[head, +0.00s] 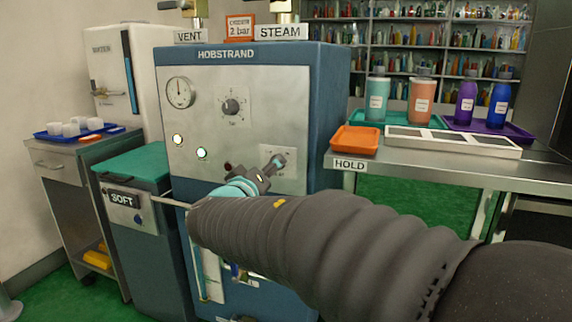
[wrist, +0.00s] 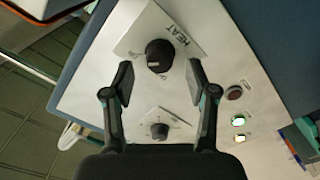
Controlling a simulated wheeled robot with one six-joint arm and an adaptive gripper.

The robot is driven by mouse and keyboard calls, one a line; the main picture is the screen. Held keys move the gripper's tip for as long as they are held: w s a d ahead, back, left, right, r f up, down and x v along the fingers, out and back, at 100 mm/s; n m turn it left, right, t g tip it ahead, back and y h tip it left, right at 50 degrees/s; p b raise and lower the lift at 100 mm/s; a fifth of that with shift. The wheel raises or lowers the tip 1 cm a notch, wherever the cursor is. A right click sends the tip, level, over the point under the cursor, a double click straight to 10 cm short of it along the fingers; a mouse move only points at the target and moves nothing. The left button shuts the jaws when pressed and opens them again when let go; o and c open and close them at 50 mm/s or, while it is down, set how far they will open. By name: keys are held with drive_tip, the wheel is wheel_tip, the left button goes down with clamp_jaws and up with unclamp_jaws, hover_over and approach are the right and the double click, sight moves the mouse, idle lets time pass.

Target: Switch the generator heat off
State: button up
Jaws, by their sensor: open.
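The generator (head: 331,110) is a blue cabinet with a metal front marked HOBSTRAND. Its heat knob (wrist: 159,55) is black and round, with a pale pointer mark, on a white plate marked HEAT. In the head view my gripper (head: 276,162) is in front of that plate (head: 291,158) and hides the knob. In the wrist view my gripper (wrist: 160,81) is open, with one finger on either side of the heat knob and nothing held. I cannot tell whether the fingers touch it.
A second black knob (head: 230,106) is higher on the panel, near a round gauge (head: 180,92). A dark red button (wrist: 233,93) and two lit lamps (head: 201,153) are beside the knobs. A steel table (head: 430,163) with trays and bottles stands to the right.

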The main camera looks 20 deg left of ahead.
drive_tip(key=shift+w+d, duration=0.1)
drive_tip(key=shift+w, duration=1.2)
drive_tip(key=shift+c, duration=0.3)
clamp_jaws()
drive_tip(key=shift+n, duration=0.3)
drive_tip(key=shift+n+b, duration=1)
drive_tip(key=shift+n, duration=7.8)
